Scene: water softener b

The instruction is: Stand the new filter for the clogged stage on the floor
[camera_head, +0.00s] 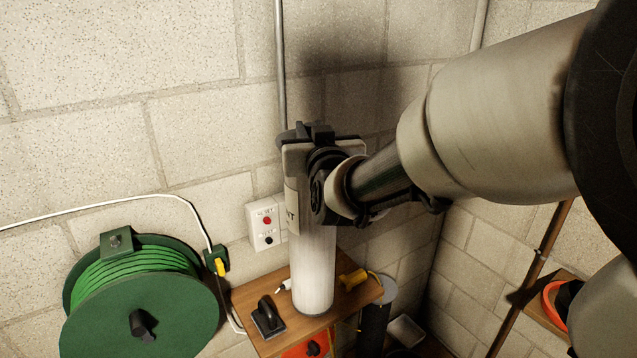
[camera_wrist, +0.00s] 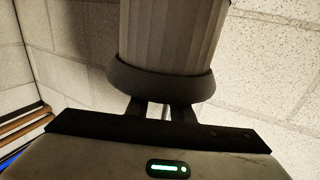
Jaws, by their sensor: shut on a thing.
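My gripper (camera_head: 325,190) is shut on a pale, ribbed, upright filter cylinder (camera_head: 313,268) near its top. In the wrist view the ribbed filter (camera_wrist: 172,35) has a dark end cap, with my gripper's fingers (camera_wrist: 165,108) close at that cap. The filter's lower end appears over the small wooden shelf (camera_head: 262,346); I cannot tell whether it touches the shelf. Part of a pale label shows at its left side. My wrist hides much of its top. The stage housings cannot be made out clearly, and the floor is mostly hidden.
A black handled object (camera_head: 268,318) and a yellow tool (camera_head: 352,278) lie on the shelf. A grey cylinder (camera_head: 376,318) stands to the right below, near a pale tray (camera_head: 405,330). A green hose reel (camera_head: 140,300) and a button plate (camera_head: 267,224) are on the left.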

